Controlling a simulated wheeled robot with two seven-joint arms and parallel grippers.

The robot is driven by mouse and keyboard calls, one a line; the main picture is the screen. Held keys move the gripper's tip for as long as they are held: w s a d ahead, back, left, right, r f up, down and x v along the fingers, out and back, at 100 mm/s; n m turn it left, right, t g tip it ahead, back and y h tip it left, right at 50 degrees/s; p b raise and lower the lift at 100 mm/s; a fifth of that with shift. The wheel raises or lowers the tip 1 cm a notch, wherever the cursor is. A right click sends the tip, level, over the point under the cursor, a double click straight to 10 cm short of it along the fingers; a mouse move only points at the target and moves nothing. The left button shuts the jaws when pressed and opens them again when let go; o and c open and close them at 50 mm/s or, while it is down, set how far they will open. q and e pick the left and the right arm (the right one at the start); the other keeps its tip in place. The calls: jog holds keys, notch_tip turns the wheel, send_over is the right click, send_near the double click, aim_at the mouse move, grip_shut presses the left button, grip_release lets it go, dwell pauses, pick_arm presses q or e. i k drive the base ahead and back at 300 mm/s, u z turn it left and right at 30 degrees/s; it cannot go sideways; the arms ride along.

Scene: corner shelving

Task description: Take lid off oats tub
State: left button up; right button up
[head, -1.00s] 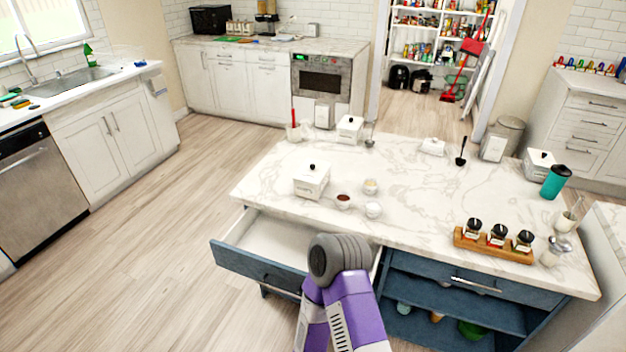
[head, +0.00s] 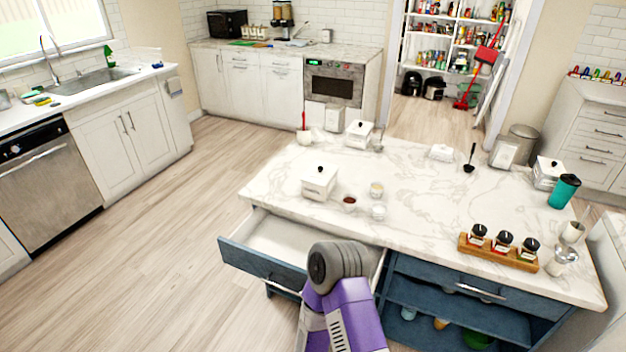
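Three white square tubs with white lids and dark knobs stand on the marble island. One tub (head: 319,183) is near the front left edge and has dark lettering on its front, too small to read. Another tub (head: 359,135) is at the back left, and a third tub (head: 547,174) is at the right end. All three lids are on. I cannot tell which one holds oats. A purple and grey part of my arm shows at the bottom centre, in front of the island. Neither of my grippers is in view.
The island's left drawer (head: 262,264) is pulled open and looks empty. Small bowls (head: 377,190) stand right of the front tub. A wooden rack (head: 497,250) with dark-lidded jars sits at the front right. The island's middle is mostly clear, as is the floor at left.

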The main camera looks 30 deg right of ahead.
aim_at(320, 173)
jog(key=u, duration=0.5)
jog(key=k, duration=1.2)
jog(key=z, duration=0.25)
jog(key=i, duration=0.8)
jog(key=z, duration=0.6)
